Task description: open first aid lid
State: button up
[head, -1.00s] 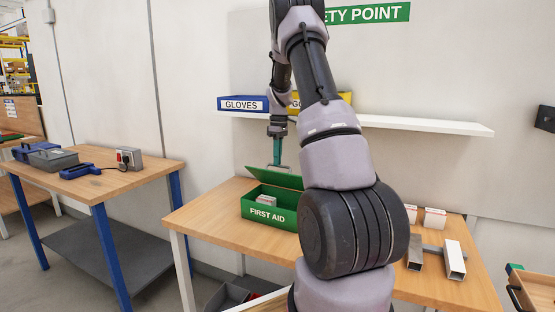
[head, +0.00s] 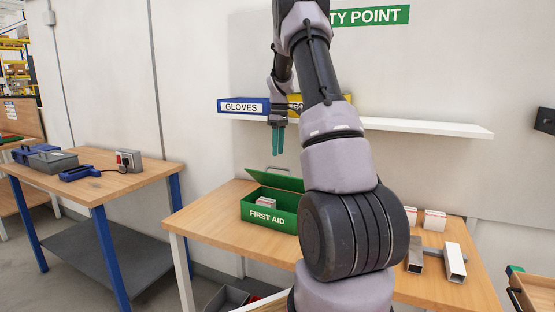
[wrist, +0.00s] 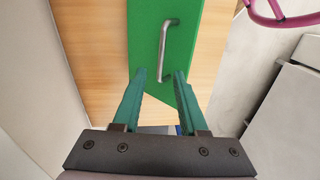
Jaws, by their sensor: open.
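The green first aid box (head: 270,215) stands on the wooden table, with white packs (head: 265,202) showing inside. Its green lid (head: 276,180) is raised and tilted back, with a metal handle on it. In the wrist view the lid (wrist: 190,50) and its handle (wrist: 163,50) lie just beyond my fingertips. My gripper (head: 278,153) is above the lid, apart from it, pointing down. In the wrist view my gripper (wrist: 160,73) is open and empty. My arm hides part of the box's right side in the head view.
A white shelf (head: 430,127) holds a blue gloves bin (head: 243,106) and a yellow bin (head: 295,106) close behind my gripper. Metal bars (head: 454,262) and white boxes (head: 434,220) lie on the table's right. The table (head: 205,213) is clear left of the box.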

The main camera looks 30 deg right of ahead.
aim_at(267, 168)
notch_tip(267, 168, up, 6)
jog(key=shift+w+d+f, duration=0.1)
jog(key=shift+w+d, duration=0.05)
